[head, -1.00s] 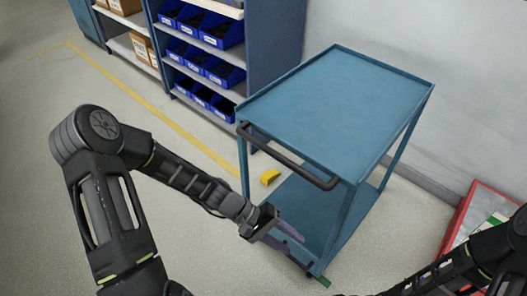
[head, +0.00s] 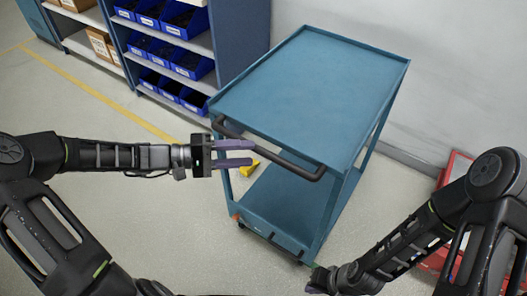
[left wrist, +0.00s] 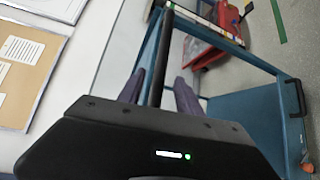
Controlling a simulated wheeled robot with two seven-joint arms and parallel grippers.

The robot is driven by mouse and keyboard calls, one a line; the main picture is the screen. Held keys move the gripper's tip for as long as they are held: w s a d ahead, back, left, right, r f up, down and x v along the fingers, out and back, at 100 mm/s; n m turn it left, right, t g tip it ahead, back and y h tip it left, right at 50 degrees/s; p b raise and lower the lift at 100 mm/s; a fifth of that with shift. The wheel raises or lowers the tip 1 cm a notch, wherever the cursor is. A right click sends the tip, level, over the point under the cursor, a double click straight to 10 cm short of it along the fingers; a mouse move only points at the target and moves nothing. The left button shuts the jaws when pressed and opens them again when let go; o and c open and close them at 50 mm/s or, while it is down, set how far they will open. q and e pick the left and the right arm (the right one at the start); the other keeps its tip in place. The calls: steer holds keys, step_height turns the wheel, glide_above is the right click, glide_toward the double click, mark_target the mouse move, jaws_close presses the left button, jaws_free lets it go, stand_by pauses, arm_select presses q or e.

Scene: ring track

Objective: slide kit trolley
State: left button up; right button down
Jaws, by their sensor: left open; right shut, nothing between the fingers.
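The kit trolley (head: 310,85) is a blue two-shelf cart standing upright on the floor. Its black handle (head: 280,160) runs along the near edge of its top. My left gripper (head: 250,153) is open, at the left part of the handle, with its fingers pointing right. In the left wrist view a dark bar (left wrist: 165,55), which looks like the handle, shows between the two fingers. I cannot tell whether they touch it. My right gripper (head: 316,281) is shut and empty, low by the trolley's near bottom corner, partly dark and hard to make out.
A shelf unit with blue bins (head: 173,50) and cartons (head: 100,42) stands behind to the left. A red container (head: 455,167) is at the right by the wall. Open floor lies to the left, with a yellow line (head: 90,85).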

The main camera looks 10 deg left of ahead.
mark_target(264, 153)
arm_select(q)
steer(key=x, duration=0.5)
steer(key=shift+w+d, duration=0.15)
steer(key=shift+d, duration=0.2)
steer(key=shift+c, duration=0.4)
jaws_close()
stand_by(0.7)
